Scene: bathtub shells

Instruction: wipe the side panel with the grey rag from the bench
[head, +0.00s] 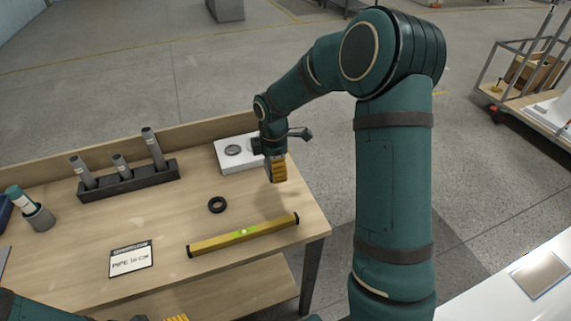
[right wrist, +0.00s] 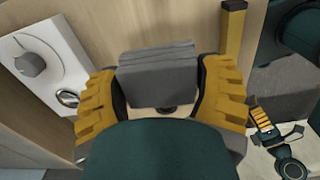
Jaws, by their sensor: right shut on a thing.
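The grey rag (right wrist: 155,75) is a folded block in the right wrist view, between the yellow fingers of my right gripper (right wrist: 165,95), which is shut on it. In the head view my right gripper (head: 276,169) is over the back right part of the wooden bench (head: 190,207); the rag is hard to make out there. A white surface (head: 480,305) at the lower right, with a tan rectangle (head: 540,274) on it, may be the side panel; I cannot tell for certain. Only a sliver of my left gripper (head: 176,318) shows at the bottom edge.
On the bench are a yellow level (head: 243,235), a black ring (head: 217,205), a sign card (head: 131,260), a dark rack (head: 128,181) with grey tubes, a bottle in a cup (head: 39,218) and a white plate (head: 232,163) with metal fittings. A cart (head: 525,75) stands at upper right.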

